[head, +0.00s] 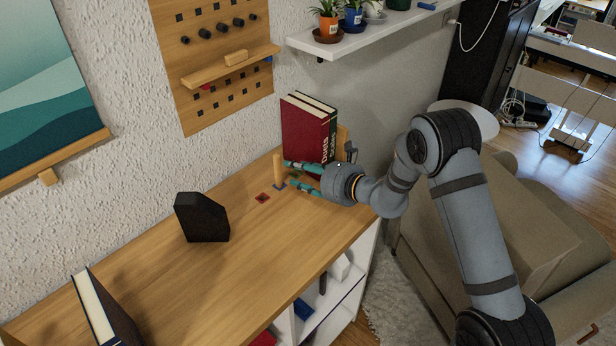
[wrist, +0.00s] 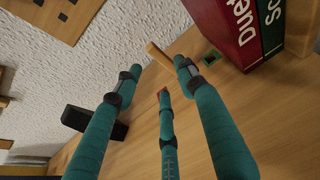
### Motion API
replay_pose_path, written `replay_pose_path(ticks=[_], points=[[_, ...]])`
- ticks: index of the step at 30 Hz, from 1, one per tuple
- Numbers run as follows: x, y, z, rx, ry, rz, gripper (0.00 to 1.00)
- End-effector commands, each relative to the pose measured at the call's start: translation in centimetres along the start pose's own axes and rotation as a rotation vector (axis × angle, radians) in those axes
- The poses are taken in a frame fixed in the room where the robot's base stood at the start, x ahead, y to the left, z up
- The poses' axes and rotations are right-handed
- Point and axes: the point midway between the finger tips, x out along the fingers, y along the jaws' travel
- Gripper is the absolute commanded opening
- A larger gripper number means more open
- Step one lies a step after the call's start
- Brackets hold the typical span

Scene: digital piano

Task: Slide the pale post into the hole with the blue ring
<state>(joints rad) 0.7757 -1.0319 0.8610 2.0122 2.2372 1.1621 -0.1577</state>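The pale post (head: 278,167) stands upright near the back of the wooden desk. In the head view its foot meets the blue ring (head: 280,187); I cannot tell how deep it sits in the hole. My gripper (head: 287,173) is open, with its teal fingers low over the desk and pointing at the post. In the wrist view the post (wrist: 157,54) shows just beyond the fingertips, between the spread fingers (wrist: 158,75). Its lower end is partly hidden by a finger there, and the blue ring is not visible.
A red-ringed hole (head: 263,198) lies left of the post. A green-ringed square (wrist: 212,58) shows in the wrist view. Red and green books (head: 305,132) stand close behind my gripper.

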Motion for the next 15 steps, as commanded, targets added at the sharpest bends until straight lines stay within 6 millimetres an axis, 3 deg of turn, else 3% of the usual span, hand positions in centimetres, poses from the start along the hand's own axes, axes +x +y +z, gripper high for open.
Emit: replay_pose_path(ticks=[6, 15], points=[[-3.1, 0.0, -0.1, -0.001, 0.000, 0.001, 0.40], [-3.9, 0.1, 0.0, 0.000, 0.000, 0.001, 0.40]])
